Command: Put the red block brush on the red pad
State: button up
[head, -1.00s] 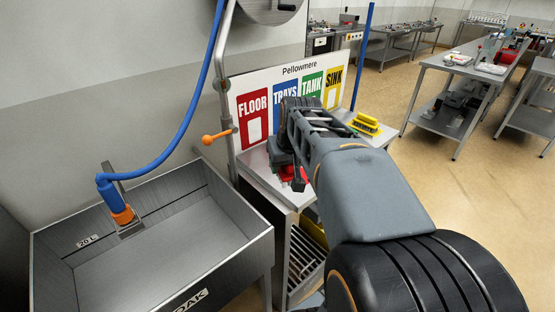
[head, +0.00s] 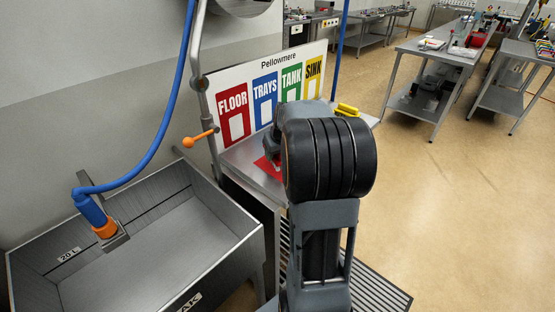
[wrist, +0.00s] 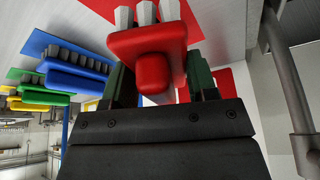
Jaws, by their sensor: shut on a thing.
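The red block brush (wrist: 148,42) has pale bristles and shows in the wrist view between the dark fingers of my gripper (wrist: 160,70), which is shut on it. Its bristles point to the top of this picture. In the head view the red pad (head: 266,167) lies on the steel table below the FLOOR panel, partly hidden by my arm. My gripper is just above or beside it there, and the brush is mostly hidden. I cannot tell whether the bristles touch the pad.
A blue brush (wrist: 75,73), a green brush and a yellow brush stand in a row at the left of the wrist view. The Pellowmere board (head: 265,95) stands behind the table. A steel sink (head: 150,250) with a blue hose (head: 168,120) is at the left. Open floor lies right.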

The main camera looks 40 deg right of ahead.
jog(key=shift+w+d+f, duration=0.25)
jog(key=shift+d+f, duration=0.1)
jog(key=shift+f, duration=1.6)
jog(key=shift+f, duration=0.15)
jog(key=o, duration=0.9)
